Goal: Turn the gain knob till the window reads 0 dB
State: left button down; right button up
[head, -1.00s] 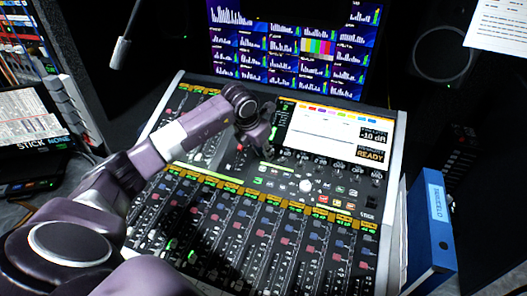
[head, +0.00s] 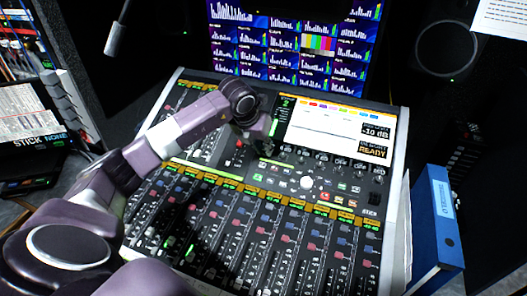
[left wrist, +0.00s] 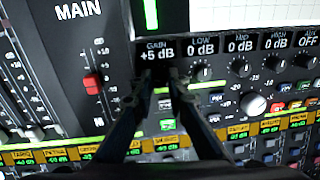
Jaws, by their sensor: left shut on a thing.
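The GAIN window (left wrist: 160,49) in the left wrist view reads +5 dB. My left gripper (left wrist: 160,76) has its two fingertips close together just below that window, shut on the gain knob. The knob is mostly hidden between the fingertips. In the head view my left gripper (head: 266,148) reaches down to the mixing console (head: 397,165), left of its bright screen; the knob cannot be made out there. My right gripper is not in view.
LOW, MID and HIGH knobs (left wrist: 202,72) sit close to the right of the fingers. A red MAIN fader (left wrist: 92,82) stands to their left. The console screen (head: 330,125) shows -10 dB and READY. A blue binder (head: 432,220) stands right of the console.

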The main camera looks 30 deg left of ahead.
pick_arm(q)
jog(key=shift+n+b, duration=0.5)
jog(key=shift+n, duration=0.6)
jog(key=shift+a+r, duration=0.1)
jog(key=c, duration=2.2)
grip_release()
jog(key=shift+o, duration=0.2)
jog(key=v, duration=1.2)
jog(key=shift+s, duration=0.2)
